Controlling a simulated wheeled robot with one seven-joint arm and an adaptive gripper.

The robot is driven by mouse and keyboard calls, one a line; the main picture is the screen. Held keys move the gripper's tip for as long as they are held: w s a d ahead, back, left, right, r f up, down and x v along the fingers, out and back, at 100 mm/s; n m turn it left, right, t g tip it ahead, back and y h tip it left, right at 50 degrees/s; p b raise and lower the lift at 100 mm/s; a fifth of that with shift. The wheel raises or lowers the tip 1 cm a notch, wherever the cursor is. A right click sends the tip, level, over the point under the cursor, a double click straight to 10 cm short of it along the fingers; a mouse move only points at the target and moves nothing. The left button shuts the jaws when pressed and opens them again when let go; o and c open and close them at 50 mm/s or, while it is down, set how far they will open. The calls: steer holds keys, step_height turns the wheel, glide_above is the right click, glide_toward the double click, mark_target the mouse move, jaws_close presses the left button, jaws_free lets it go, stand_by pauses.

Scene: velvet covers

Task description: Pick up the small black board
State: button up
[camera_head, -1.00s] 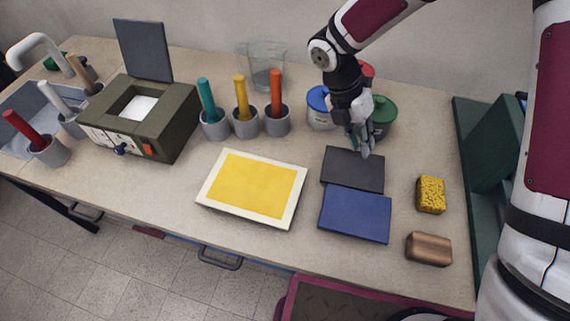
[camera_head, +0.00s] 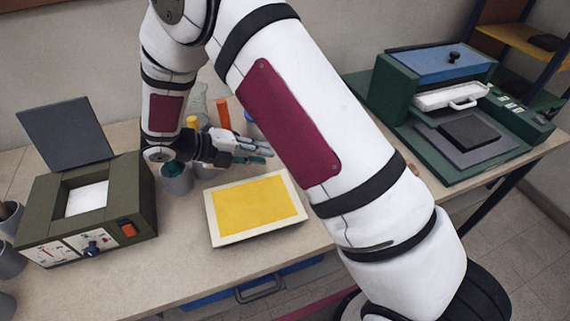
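My gripper (camera_head: 268,154) is above the table behind the yellow framed panel, with its fingers pointing right. I see no board between the fingers, but their gap is too small to judge. A small black board (camera_head: 470,131) lies flat on a grey plate of the green machine at the right, far from my gripper. The dark board that lay behind the blue board on the table a second ago is not visible; my arm covers that part of the table. I cannot tell which dark board is meant.
The yellow panel with a white frame (camera_head: 211,221) lies on the table (camera_head: 185,268). An olive box with an open lid (camera_head: 141,207) stands at the left. Grey cups (camera_head: 176,183) stand near my gripper. The green machine (camera_head: 400,112) has a white tray (camera_head: 450,96). My arm crosses the middle.

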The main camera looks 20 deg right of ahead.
steer(key=shift+b+x, duration=0.3)
steer(key=shift+x, duration=4.6)
steer(key=shift+c, duration=0.4)
jaws_close()
step_height(320, 180, up, 3)
steer(key=shift+s+f+p, duration=0.1)
steer(key=shift+f+p, duration=0.1)
steer(key=shift+p, duration=0.3)
steer(key=shift+f, duration=0.1)
steer(key=shift+a, duration=0.1)
